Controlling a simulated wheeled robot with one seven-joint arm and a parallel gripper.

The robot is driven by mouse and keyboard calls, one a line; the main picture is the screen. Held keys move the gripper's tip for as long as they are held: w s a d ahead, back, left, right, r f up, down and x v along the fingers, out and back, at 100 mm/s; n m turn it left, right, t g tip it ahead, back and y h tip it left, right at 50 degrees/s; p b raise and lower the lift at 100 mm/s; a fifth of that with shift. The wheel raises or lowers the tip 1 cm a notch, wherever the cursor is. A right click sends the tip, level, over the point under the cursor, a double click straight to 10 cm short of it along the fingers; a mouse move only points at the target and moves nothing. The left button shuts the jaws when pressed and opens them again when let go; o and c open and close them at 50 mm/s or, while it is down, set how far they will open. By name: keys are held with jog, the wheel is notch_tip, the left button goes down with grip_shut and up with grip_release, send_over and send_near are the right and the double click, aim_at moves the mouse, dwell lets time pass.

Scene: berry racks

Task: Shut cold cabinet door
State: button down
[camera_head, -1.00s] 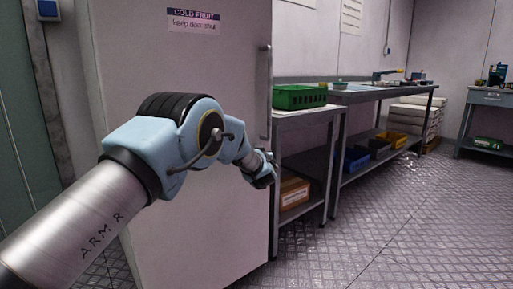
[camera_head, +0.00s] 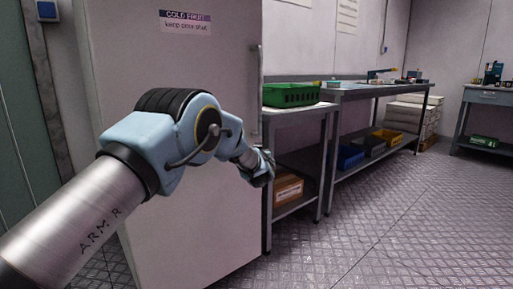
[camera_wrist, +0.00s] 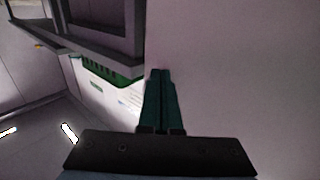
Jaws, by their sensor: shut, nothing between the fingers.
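The cold cabinet door (camera_head: 180,70) is a tall pale panel filling the middle-left of the head view. It bears a "COLD FRUIT keep door shut" sign (camera_head: 186,21). Its upright bar handle (camera_head: 260,85) is near its right edge. I cannot tell whether the door is fully shut. My gripper (camera_head: 269,178) is at the door's right edge, below the handle, partly hidden by my wrist. In the wrist view, its green fingers (camera_wrist: 160,72) are together and empty, in front of a plain pale surface. I cannot tell whether they touch it.
Right of the door stands a metal bench (camera_head: 325,98) with a green crate (camera_head: 291,94) on top and a cardboard box (camera_head: 288,189) on its lower shelf. Blue and yellow bins sit farther along. The floor (camera_head: 390,230) at right is clear.

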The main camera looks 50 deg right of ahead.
jog(key=s+a, duration=0.2)
jog(key=s, duration=0.7)
jog(key=shift+s+a+p, duration=0.2)
jog(key=shift+s+p, duration=0.05)
jog(key=shift+p, duration=0.2)
jog(key=shift+s+f, duration=0.1)
jog(key=shift+f, duration=0.05)
